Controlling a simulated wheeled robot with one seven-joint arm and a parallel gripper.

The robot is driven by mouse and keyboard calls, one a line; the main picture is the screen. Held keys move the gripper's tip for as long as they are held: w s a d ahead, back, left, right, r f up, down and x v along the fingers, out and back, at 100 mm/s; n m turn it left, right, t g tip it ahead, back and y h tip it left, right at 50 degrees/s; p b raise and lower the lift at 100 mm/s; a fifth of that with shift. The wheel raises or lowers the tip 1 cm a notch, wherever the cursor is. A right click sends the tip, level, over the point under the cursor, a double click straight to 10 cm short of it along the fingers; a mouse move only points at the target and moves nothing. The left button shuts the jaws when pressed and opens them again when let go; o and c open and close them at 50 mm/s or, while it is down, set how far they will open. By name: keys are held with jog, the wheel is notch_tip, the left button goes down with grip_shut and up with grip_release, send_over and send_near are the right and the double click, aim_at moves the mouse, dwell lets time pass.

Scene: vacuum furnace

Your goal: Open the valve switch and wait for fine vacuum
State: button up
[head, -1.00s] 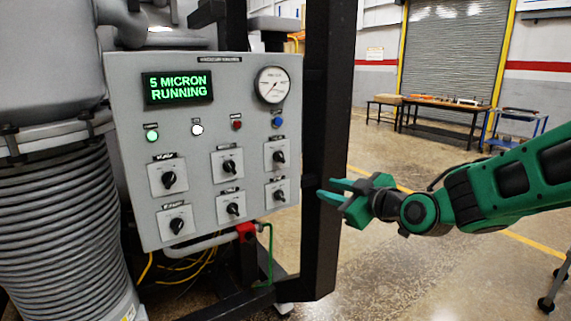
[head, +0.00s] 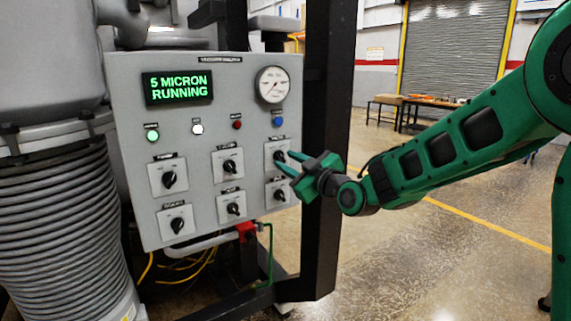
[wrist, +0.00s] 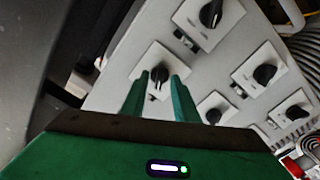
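The grey control panel (head: 180,105) fills the left and middle of the head view. Its green display (head: 178,88) reads "5 MICRON RUNNING". Several black rotary switches sit below in two rows of white plates; their labels are too small to read, so I cannot tell which is the valve switch. My gripper (head: 285,162) is at the upper right switch (head: 278,153), fingers toward the panel. In the wrist view my gripper (wrist: 160,82) is open, with a switch knob (wrist: 157,90) showing between its fingertips. I cannot tell whether they touch it.
A round gauge (head: 273,85) and a blue button (head: 277,122) sit above the right switches. A black frame post (head: 327,130) stands just right of the panel, behind my gripper. A ribbed grey bellows (head: 60,225) is at left. Open floor lies to the right.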

jog(key=shift+w+a, duration=0.35)
jog(key=shift+w, duration=0.15)
